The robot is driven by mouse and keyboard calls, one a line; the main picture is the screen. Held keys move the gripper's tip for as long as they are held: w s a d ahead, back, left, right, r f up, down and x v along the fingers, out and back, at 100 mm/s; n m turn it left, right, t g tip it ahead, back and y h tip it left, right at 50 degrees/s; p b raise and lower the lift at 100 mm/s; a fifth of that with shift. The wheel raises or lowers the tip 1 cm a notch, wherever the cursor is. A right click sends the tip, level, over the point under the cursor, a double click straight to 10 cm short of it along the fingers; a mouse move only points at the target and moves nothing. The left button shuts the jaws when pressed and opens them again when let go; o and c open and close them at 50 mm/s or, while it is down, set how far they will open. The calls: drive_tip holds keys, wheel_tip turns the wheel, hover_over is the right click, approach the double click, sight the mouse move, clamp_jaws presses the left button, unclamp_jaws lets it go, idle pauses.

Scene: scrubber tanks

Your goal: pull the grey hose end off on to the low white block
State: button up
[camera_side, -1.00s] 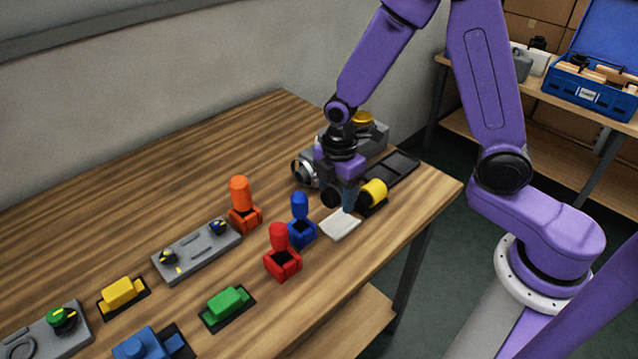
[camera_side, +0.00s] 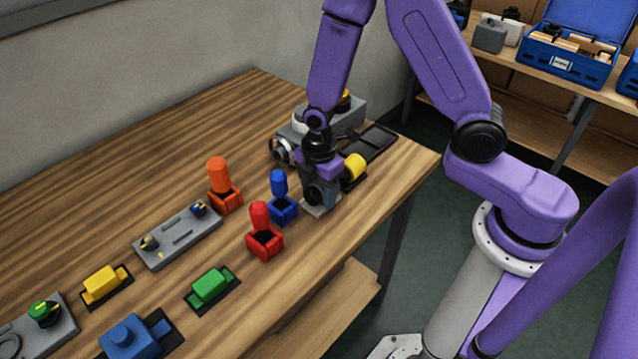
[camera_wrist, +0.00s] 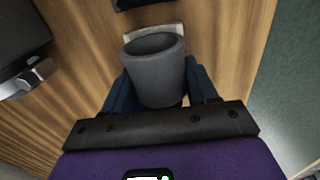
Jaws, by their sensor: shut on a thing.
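The grey hose end (camera_wrist: 155,68) is a hollow grey cylinder, its open mouth facing up in the wrist view. My gripper (camera_wrist: 155,90) is shut on it, with a dark blue finger on either side. In the side view my gripper (camera_side: 326,201) is down at the low white block (camera_side: 311,211), near the table's right front edge. The white block also shows behind the hose end in the wrist view (camera_wrist: 172,28). My gripper and the hose end hide most of the block, and I cannot tell whether the hose end touches it.
A blue peg (camera_side: 280,185) and a red peg (camera_side: 261,216) stand close left of the block. A grey machine (camera_side: 350,113) with a yellow cylinder (camera_side: 355,166) is behind my gripper. A black tray (camera_side: 370,143) lies to the right. The wall-side tabletop is clear.

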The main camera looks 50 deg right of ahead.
drive_tip(key=shift+s+f, duration=0.15)
drive_tip(key=shift+f, duration=0.3)
idle(0.5)
drive_tip(key=o, duration=1.3)
drive_tip(key=shift+o, duration=0.3)
drive_tip(key=shift+s, duration=0.1)
drive_tip(key=shift+a+r, duration=0.1)
drive_tip(key=shift+r, duration=0.2)
wheel_tip(320, 180, up, 18)
drive_tip(key=s+d+m, duration=0.2)
drive_tip(key=s, duration=0.8)
drive_tip(key=s+d+m, duration=0.2)
drive_tip(key=s+m, duration=0.1)
drive_tip(key=s, duration=0.8)
drive_tip(key=shift+d+r, duration=0.15)
drive_tip(key=shift+d, duration=0.25)
